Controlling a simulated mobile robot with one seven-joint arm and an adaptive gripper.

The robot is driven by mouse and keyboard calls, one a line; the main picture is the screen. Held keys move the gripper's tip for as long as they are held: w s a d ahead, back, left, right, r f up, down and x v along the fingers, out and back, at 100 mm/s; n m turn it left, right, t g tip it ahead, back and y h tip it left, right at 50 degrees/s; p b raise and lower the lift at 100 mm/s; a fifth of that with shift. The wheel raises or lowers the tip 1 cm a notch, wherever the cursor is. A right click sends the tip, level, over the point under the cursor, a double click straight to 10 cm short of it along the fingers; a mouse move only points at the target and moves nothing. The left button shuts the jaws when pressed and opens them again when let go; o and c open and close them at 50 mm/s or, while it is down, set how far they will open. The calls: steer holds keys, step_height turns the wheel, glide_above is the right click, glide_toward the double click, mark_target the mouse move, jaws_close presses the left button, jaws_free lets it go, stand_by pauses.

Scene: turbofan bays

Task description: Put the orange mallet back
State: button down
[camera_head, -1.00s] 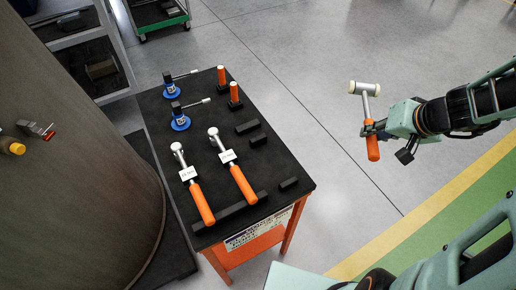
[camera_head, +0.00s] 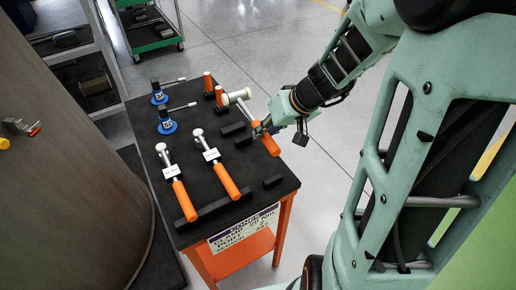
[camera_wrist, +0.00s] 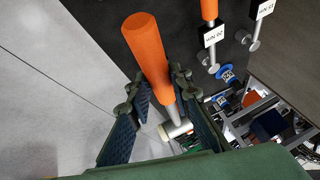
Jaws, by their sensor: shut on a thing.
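The orange mallet has an orange handle (camera_head: 268,140), a metal shaft and a pale double-faced head (camera_head: 236,96). My gripper (camera_head: 262,130) is shut on it near where the handle meets the shaft. In the head view it appears over the right side of the black-topped table (camera_head: 215,158), its head toward the back left; its height above the top is hard to judge. In the wrist view the handle (camera_wrist: 147,50) rises between my gripper's fingers (camera_wrist: 160,98), with the head (camera_wrist: 176,129) beyond them.
Two torque wrenches with orange handles (camera_head: 185,200) (camera_head: 228,180) lie at the table's front left. Two blue-based tools (camera_head: 167,127) (camera_head: 159,97) and two upright orange-handled tools (camera_head: 208,84) (camera_head: 219,97) are behind. A large grey cylinder (camera_head: 70,190) stands left.

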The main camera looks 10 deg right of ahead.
steer(key=f, duration=0.1)
steer(key=b, duration=0.1)
steer(key=f+b, duration=0.1)
steer(key=shift+a+f+n, duration=0.25)
steer(key=shift+f+n, duration=0.05)
steer(key=shift+n, duration=0.1)
steer(key=shift+f+b, duration=0.15)
steer(key=shift+b, duration=0.15)
steer(key=shift+s+f+y+b, duration=0.1)
steer(key=shift+f+y+b, duration=0.15)
steer(key=shift+b, duration=1.1)
step_height(320, 180, down, 5)
steer(key=b, duration=0.5)
steer(key=shift+b, duration=0.35)
steer(key=shift+r, duration=0.15)
steer(key=shift+b, duration=0.85)
steer(key=shift+f+b, duration=1.45)
steer(key=shift+b, duration=0.1)
stand_by(0.3)
